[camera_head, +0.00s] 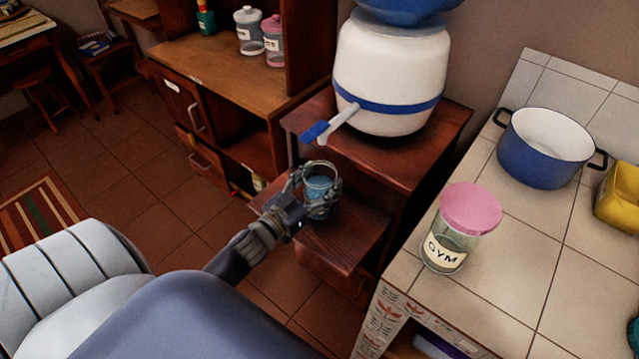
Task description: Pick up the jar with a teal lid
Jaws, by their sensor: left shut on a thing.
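My left gripper (322,190) reaches in from the lower left and is shut on a small blue cup-like container (319,187). The fingers wrap around its sides and hide part of it. It is at the lower shelf of the dark wood stand, and I cannot tell whether it touches the shelf. No jar with a teal lid shows clearly. A teal thing (634,333) is cut off at the right edge on the tiled counter, and I cannot tell what it is. My right gripper is not in view.
A glass jar with a pink lid (449,248), a blue pot (546,158) and a yellow container (619,196) stand on the tiled counter (505,290). A white water dispenser (388,75) stands on the wood stand (440,125). Two lidded jars (250,35) sit on a cabinet.

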